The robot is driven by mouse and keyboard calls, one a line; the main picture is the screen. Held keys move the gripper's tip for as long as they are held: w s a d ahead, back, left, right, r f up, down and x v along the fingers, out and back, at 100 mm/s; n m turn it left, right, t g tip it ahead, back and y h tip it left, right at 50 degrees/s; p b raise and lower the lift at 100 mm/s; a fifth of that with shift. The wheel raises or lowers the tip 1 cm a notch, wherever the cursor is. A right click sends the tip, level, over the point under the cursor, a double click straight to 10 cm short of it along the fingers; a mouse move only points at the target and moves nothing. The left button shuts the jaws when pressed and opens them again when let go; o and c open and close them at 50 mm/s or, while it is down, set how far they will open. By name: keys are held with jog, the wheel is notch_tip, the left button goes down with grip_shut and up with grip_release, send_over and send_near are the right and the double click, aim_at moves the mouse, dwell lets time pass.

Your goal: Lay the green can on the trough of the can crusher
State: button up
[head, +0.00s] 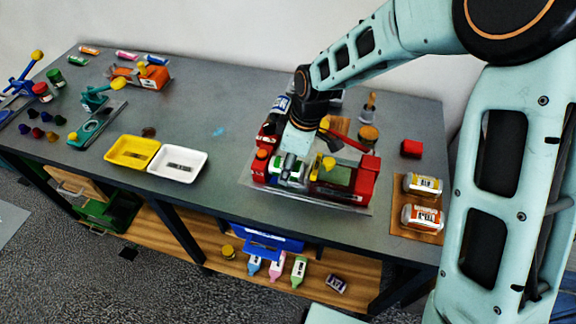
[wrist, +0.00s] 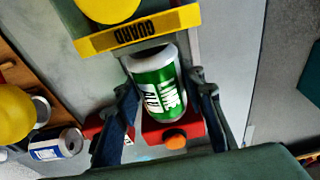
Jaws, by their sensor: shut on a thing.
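The green can (head: 287,171) lies on its side between my gripper's fingers at the left part of the can crusher (head: 367,178). In the wrist view, the green can (wrist: 158,84) shows its white label, and my gripper (wrist: 163,108) is shut on it with a finger on each side. The can's upper end is close to the crusher's yellow guard bar (wrist: 135,33). A red block with an orange knob (wrist: 174,138) is at its other end. My gripper (head: 290,166) partly covers the can in the head view. The trough under the can is hidden, so I cannot tell whether they touch.
A yellow tray (head: 131,152) and a white tray (head: 178,166) are left of the crusher, with clear tabletop between. Other cans crowd behind my gripper.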

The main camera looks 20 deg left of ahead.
dwell(0.4)
jog(key=o, duration=0.9)
jog(key=shift+r, duration=0.15)
jog(key=shift+r+p, duration=2.5)
jog(key=shift+r, duration=0.95)
jog(key=shift+f, duration=0.15)
